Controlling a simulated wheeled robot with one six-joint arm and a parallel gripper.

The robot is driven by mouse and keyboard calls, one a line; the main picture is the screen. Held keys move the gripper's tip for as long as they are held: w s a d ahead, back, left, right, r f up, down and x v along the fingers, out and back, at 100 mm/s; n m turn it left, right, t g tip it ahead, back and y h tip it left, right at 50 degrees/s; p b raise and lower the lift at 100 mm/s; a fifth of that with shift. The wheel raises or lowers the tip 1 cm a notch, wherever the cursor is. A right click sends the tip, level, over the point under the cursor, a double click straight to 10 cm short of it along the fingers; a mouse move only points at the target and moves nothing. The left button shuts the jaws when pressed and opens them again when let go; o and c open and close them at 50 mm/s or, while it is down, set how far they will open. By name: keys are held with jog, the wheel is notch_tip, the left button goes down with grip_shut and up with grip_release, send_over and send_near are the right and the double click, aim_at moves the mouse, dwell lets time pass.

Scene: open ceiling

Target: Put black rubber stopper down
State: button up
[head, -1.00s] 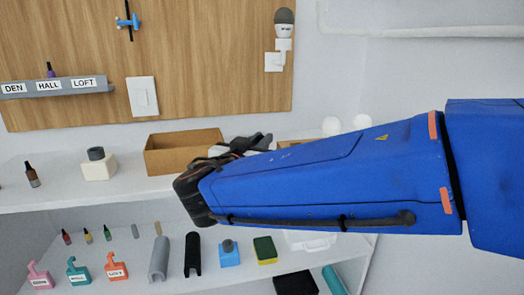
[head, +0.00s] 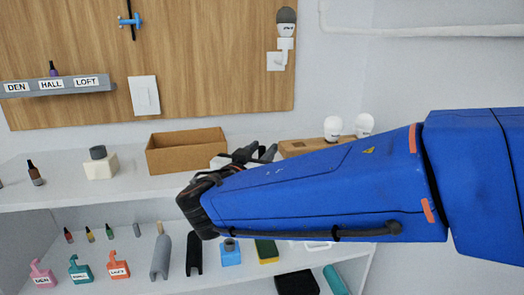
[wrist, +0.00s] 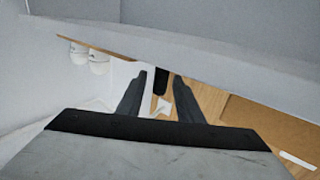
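My gripper (wrist: 160,75) shows in the wrist view with its two dark fingers on either side of a small black rubber stopper (wrist: 160,82). In the head view my gripper (head: 255,152) is just above the upper shelf (head: 125,190), right of the open cardboard box. There the stopper cannot be made out among the dark fingers. My arm hides part of the shelf.
The cardboard box (head: 186,156) stands left of my gripper. A wooden block (head: 312,146) with two white bulbs (head: 333,127) stands to the right. A white block with a grey top (head: 99,165) and a brown bottle (head: 35,174) stand further left. Free shelf lies between them.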

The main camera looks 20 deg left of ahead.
jog(key=s, duration=1.2)
jog(key=shift+a, duration=0.25)
jog(key=shift+s, duration=0.1)
